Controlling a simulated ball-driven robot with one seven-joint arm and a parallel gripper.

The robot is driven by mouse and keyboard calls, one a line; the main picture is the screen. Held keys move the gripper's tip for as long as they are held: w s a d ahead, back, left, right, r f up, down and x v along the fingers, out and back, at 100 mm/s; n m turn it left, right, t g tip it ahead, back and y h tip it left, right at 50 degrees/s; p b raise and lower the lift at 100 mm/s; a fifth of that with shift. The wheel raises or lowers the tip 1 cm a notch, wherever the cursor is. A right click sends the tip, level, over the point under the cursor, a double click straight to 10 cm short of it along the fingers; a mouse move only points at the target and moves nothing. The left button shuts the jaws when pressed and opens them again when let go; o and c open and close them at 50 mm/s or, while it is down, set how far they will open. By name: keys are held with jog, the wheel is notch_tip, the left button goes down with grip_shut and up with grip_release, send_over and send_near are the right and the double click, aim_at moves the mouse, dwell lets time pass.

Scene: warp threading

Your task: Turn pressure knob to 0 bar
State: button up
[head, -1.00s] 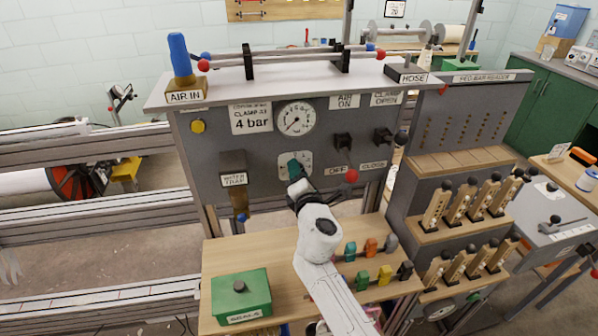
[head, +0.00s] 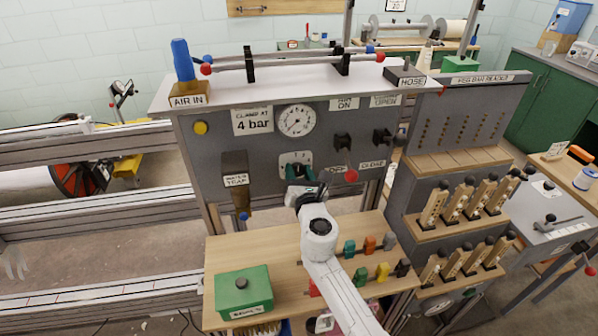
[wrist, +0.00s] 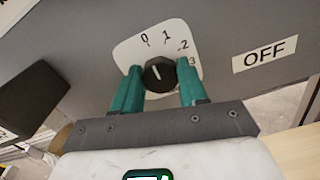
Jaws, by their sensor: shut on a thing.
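The black pressure knob (wrist: 158,73) sits on a white dial plate (wrist: 128,55) marked 0, 1, 2, 3 in the wrist view. Its white mark points up and slightly left, roughly toward 0. My gripper (wrist: 158,80) has its two teal fingers on either side of the knob and is shut on it. In the head view my gripper (head: 298,173) is at the dial plate (head: 296,157), and its fingers hide the knob. The round gauge (head: 297,121) above has its needle toward the lower left; its reading is too small to tell.
A "CLAMP AT 4 bar" sign (head: 253,121) is left of the gauge. Black switches (head: 343,141) and a red ball (head: 351,176) are to the right. The water trap (head: 236,180) hangs at left. A green box (head: 243,290) and coloured clips stand on the wooden shelf below.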

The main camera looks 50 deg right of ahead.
jog(key=shift+a+f+n, duration=0.1)
jog(key=shift+f+n, duration=0.1)
jog(key=shift+n, duration=0.2)
jog(key=o, duration=1.1)
jog(key=shift+r, duration=0.15)
jog(key=shift+c, duration=0.2)
jog(key=v, duration=1)
jog(key=shift+s+a, duration=0.25)
jog(key=shift+s, duration=0.05)
jog(key=shift+s, duration=0.1)
